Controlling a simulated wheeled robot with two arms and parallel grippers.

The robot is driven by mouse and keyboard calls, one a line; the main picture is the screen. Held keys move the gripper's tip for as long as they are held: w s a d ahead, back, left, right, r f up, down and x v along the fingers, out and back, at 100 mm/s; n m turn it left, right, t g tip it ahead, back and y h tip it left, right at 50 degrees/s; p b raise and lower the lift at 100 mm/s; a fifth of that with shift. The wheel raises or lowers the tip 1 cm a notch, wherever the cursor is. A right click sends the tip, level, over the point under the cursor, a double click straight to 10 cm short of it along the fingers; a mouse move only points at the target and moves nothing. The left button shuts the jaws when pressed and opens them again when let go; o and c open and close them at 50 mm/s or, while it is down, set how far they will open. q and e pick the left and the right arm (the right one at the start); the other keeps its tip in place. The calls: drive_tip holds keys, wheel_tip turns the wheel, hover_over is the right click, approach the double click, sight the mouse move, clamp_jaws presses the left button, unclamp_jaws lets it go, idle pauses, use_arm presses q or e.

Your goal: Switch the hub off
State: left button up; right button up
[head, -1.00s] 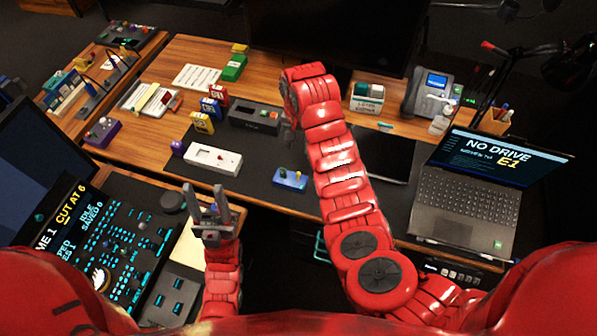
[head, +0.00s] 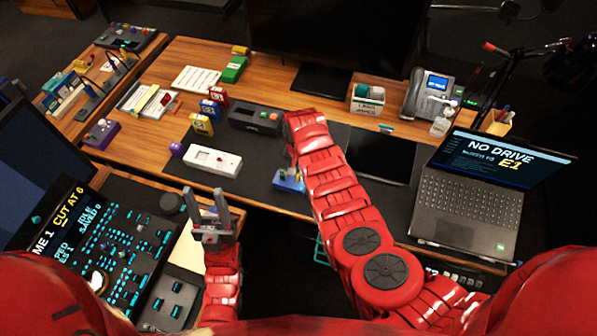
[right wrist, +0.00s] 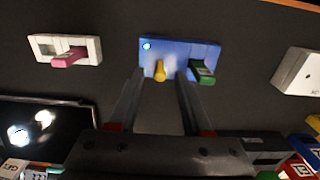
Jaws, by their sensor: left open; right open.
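The hub looks to be the blue box (right wrist: 178,55) in the right wrist view, with a yellow lever (right wrist: 160,70), a green plug or stick (right wrist: 202,71) and a lit white-blue lamp (right wrist: 147,46). In the head view the blue box (head: 288,181) lies on the dark mat, partly covered by my right arm. My right gripper (right wrist: 160,82) is open, its fingers pointing at the box with the yellow lever between their tips; contact cannot be told. In the head view its fingers are mostly hidden. My left gripper (head: 208,212) is open and empty at the desk's front.
A white box with a pink stick (right wrist: 65,50) stands to one side of the blue box, and another white box (right wrist: 298,72) to the other. A white device (head: 212,160) and a dark box with buttons (head: 255,117) lie on the mat. A laptop (head: 470,205) stands at right.

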drive_tip(key=shift+f, duration=0.15)
drive_tip(key=shift+c, duration=0.3)
clamp_jaws()
